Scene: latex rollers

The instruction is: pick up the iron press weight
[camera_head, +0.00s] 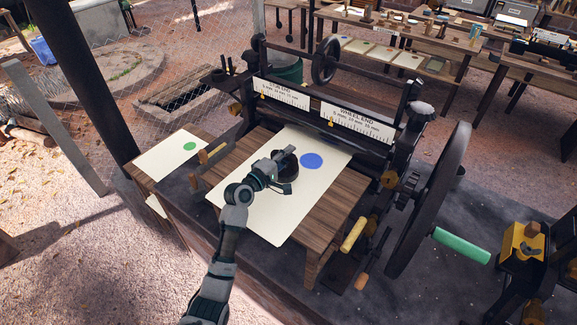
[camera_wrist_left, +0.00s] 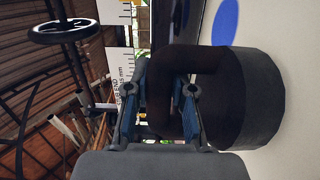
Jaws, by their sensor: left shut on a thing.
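The iron press weight (camera_wrist_left: 240,98) is a dark, round, heavy-looking block with a loop handle. In the head view the weight (camera_head: 287,168) is over the cream sheet (camera_head: 262,210) on the wooden press bed, beside a blue dot (camera_head: 311,160). My left gripper (camera_head: 281,168) reaches in from the lower left. In the left wrist view its fingers (camera_wrist_left: 160,100) are closed on the weight's handle. Whether the weight touches the sheet is hard to tell. My right gripper is not in view.
The roller press has a large dark wheel (camera_head: 428,200) with a green handle (camera_head: 461,246) on the right. Scale plates (camera_head: 357,122) stand behind the bed. A side board (camera_head: 158,168) with a green-dot sheet lies left. Workbenches stand at the back.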

